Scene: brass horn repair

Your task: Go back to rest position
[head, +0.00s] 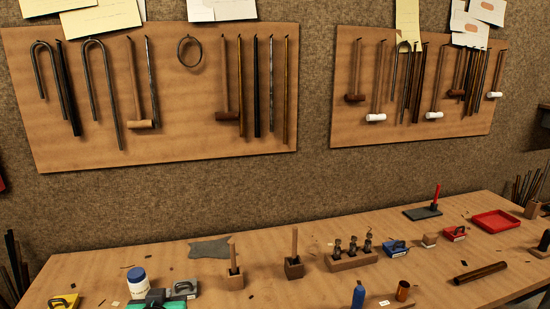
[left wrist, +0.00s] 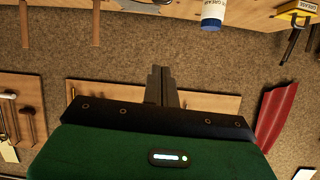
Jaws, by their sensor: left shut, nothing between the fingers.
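My left gripper shows at the bottom left edge of the head view (head: 156,295), only in part, with green housing and dark parts over the near edge of the workbench (head: 330,247). In the left wrist view, its two dark fingers (left wrist: 160,72) are together with nothing between them. That view shows the scene upside down, with the bench along the top. The white tub with a blue lid (head: 137,281) stands just beyond the gripper; it also shows in the left wrist view (left wrist: 212,12). My right gripper is in neither view.
Wooden tool boards (head: 165,170) hang on the wall with mallets and rods. The bench bears wooden blocks (head: 294,269), a holder with several dark pieces (head: 350,261), a blue bottle (head: 358,296) and a red tray (head: 496,222). A grey cloth (head: 209,249) lies flat at the back.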

